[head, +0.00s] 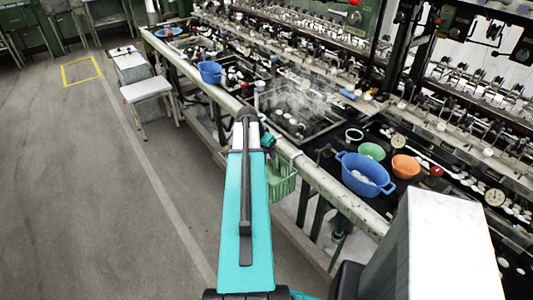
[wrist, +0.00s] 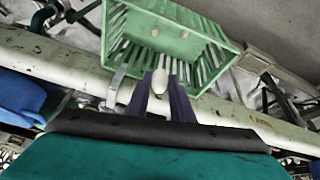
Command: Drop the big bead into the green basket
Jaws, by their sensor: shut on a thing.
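My gripper (wrist: 160,100) is shut on a white, rounded bead (wrist: 160,80), which shows between the two dark fingers in the wrist view. The green basket (wrist: 215,62), with slotted walls, is just beyond the bead in that view, and the bead's tip overlaps its near wall in the picture. I cannot tell how high the bead is above the basket. A few small pale brown things show in the basket. In the head view the green basket (head: 284,184) hangs beside the pale rail, partly hidden by my arm; the bead and fingertips are hidden there.
The pale rail (head: 325,186) runs along the bench, close to my gripper. A stool (head: 147,89) stands left; floor there is clear.

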